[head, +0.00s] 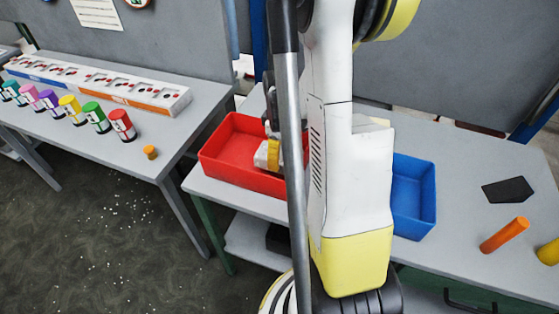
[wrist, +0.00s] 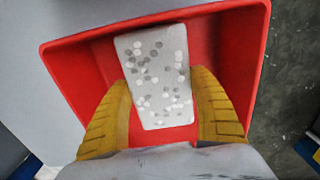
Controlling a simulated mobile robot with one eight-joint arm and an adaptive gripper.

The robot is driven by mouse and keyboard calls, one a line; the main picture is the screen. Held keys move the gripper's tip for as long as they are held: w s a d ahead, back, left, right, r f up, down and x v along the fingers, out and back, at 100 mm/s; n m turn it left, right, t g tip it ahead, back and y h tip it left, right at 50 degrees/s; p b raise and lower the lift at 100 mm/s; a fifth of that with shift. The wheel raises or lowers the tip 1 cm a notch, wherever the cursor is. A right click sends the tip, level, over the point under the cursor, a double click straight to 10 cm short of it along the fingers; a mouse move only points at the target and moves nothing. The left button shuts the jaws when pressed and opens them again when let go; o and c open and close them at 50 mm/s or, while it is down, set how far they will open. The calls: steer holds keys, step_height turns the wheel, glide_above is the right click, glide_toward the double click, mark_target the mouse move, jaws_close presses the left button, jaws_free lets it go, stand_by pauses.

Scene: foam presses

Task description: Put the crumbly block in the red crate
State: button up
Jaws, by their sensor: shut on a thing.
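The crumbly block (wrist: 157,75) is a pale grey block speckled with white and darker grey spots. In the wrist view it sits between the two yellow-brown fingers of my gripper (wrist: 165,110), which is shut on it. The red crate (wrist: 85,62) lies below and around the block in that view. In the head view my gripper (head: 268,155) is over the red crate (head: 225,165), with part of the pale block (head: 261,155) showing at the fingers. Whether the block touches the crate floor I cannot tell. My arm hides the crate's right part.
A blue crate (head: 414,197) stands right of my arm on the same table. An orange cylinder (head: 504,235) and a dark flat piece (head: 509,190) lie further right. Several coloured cans stand on the left table, with a small orange cylinder (head: 151,152). White crumbs dot the floor.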

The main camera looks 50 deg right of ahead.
steer(key=shift+f, duration=0.9)
steer(key=shift+f, duration=0.1)
steer(key=o, duration=1.1)
steer(key=shift+b, duration=0.3)
steer(key=shift+c, duration=0.2)
